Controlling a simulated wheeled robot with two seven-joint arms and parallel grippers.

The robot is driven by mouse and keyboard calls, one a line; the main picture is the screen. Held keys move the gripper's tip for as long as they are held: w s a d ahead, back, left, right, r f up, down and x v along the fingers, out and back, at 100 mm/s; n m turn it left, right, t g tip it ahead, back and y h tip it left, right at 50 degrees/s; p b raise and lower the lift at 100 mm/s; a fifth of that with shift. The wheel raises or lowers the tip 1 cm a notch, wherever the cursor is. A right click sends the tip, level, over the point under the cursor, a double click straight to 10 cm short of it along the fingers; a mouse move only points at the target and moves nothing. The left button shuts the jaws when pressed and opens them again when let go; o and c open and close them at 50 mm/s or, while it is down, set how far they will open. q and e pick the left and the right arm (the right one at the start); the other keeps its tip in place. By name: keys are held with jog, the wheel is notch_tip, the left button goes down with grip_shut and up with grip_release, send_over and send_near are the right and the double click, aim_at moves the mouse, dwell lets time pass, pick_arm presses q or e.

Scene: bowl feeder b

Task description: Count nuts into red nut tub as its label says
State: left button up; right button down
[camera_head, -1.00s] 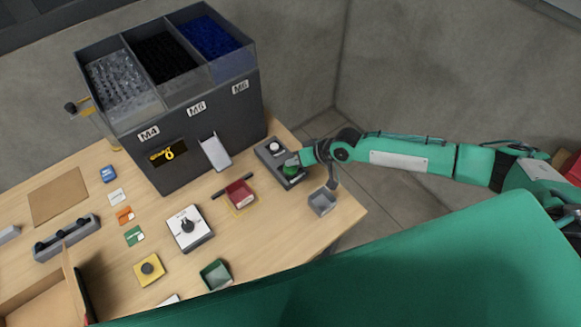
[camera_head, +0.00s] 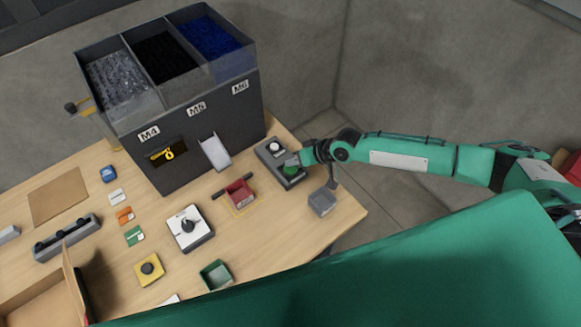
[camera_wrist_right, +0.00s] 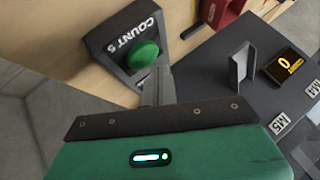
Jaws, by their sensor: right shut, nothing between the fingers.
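The red nut tub (camera_head: 240,194) sits on the table just below the pale chute (camera_head: 215,152) of the dark feeder; its label is not readable. The control box (camera_head: 272,152) stands to its right, with a green button (camera_head: 291,171). In the wrist view the box reads "COUNT 5" beside the green button (camera_wrist_right: 142,54). My right gripper (camera_wrist_right: 154,84) is shut and empty, its fingertips right by the green button; whether they touch it I cannot tell. The feeder's display (camera_wrist_right: 290,64) shows a yellow 0. My left gripper is not in view.
The feeder (camera_head: 190,120) has bins marked M4, M5 and M6. A white dial box (camera_head: 188,229), a yellow button box (camera_head: 149,269), a green tub (camera_head: 216,274) and a grey tub (camera_head: 322,201) stand on the table. Small coloured labels lie left. A cardboard box is front left.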

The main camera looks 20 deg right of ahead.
aim_at(294, 169)
jog(key=shift+f, duration=0.1)
jog(key=shift+f, duration=0.35)
jog(key=shift+f+b, duration=0.45)
jog(key=shift+b, duration=0.15)
dwell(0.8)
jog(key=shift+r+p, duration=0.75)
jog(key=shift+r, duration=0.1)
jog(key=shift+r, duration=0.1)
notch_tip(294, 169, up, 5)
jog(key=p, duration=0.4)
